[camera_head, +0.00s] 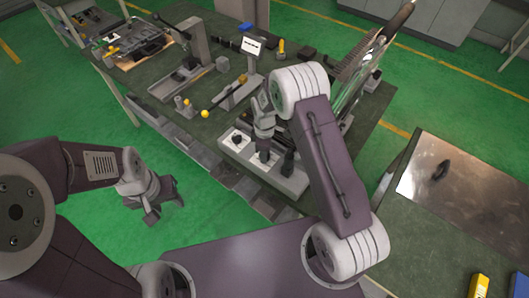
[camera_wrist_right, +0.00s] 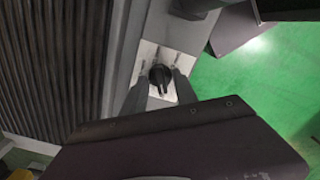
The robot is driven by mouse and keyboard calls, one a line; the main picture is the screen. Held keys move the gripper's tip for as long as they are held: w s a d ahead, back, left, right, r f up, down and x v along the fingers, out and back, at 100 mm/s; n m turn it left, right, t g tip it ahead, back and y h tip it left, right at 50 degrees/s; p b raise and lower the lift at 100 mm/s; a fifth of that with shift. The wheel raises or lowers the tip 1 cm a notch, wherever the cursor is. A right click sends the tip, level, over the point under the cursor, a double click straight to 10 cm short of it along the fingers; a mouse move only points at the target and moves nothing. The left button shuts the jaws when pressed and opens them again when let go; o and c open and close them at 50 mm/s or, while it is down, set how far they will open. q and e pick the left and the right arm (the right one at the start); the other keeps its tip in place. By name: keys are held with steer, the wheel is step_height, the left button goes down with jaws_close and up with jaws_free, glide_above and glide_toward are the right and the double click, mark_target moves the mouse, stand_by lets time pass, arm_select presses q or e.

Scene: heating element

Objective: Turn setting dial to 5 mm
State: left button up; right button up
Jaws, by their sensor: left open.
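The setting dial is a black knob (camera_wrist_right: 161,76) on a white square plate in the right wrist view. Its pointed handle points toward the bottom of that view. My right gripper (camera_wrist_right: 160,83) has one finger on each side of the knob, with gaps showing, so it looks open and not closed on it. In the head view my right gripper (camera_head: 263,138) points down over the grey control panel (camera_head: 287,183) at the bench's front edge and partly hides its dials. My left gripper (camera_head: 156,199) is open and empty over the green floor, away from the bench. No scale marks are readable.
Another dial plate (camera_head: 237,141) sits on the panel left of my right gripper. A ribbed heating element (camera_head: 362,62) stands at the right of the bench. A small white display (camera_head: 251,46) stands behind the panel. A metal-topped table (camera_head: 465,180) is at the right.

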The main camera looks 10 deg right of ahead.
step_height(320, 180, up, 9)
steer(key=shift+b, duration=0.6)
